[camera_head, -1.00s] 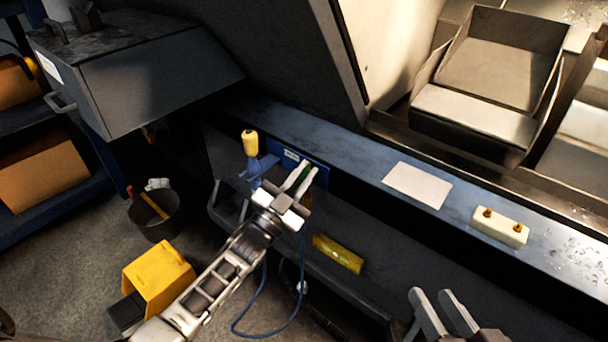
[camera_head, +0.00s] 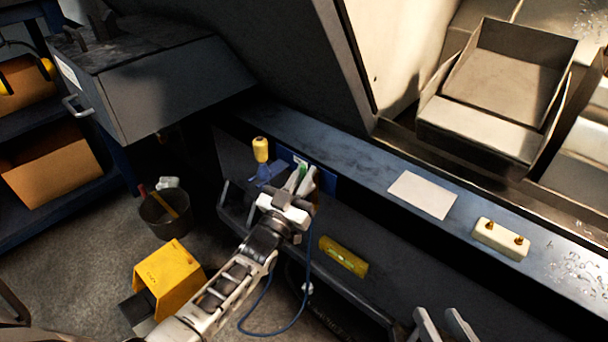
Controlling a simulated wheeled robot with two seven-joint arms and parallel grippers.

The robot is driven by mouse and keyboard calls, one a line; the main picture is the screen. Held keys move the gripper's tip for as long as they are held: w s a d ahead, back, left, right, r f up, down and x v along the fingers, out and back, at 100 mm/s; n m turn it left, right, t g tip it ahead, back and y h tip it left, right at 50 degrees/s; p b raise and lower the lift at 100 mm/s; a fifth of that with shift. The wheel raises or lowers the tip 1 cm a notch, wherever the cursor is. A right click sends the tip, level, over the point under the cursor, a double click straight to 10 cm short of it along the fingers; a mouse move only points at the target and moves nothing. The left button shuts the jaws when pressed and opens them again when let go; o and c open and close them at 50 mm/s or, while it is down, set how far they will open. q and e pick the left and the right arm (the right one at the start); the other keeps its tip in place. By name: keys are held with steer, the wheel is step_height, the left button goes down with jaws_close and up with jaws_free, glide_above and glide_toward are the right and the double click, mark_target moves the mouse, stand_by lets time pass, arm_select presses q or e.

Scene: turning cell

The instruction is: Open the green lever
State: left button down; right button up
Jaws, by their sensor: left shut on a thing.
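The green lever (camera_head: 302,170) shows as a small green piece between the fingers of my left gripper (camera_head: 304,180), in front of a blue plate (camera_head: 327,186) on the machine's front. My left gripper is shut on it, and its fingers hide most of the lever. My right gripper (camera_head: 442,326) is at the bottom edge, well away from the lever. Its two fingers stand apart with nothing visible between them.
A yellow-handled blue tool (camera_head: 261,150) is just left of the lever. A yellow level (camera_head: 344,256) lies below right. A blue hose (camera_head: 309,262) hangs below. A bucket (camera_head: 166,214) and yellow pedal guard (camera_head: 170,278) stand on the floor.

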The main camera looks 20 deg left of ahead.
arm_select(q)
steer(key=shift+f, duration=0.15)
steer(key=c, duration=1.5)
jaws_free()
steer(key=shift+o, duration=0.3)
steer(key=shift+s, duration=0.1)
arm_select(e)
steer(key=shift+w+r, duration=0.1)
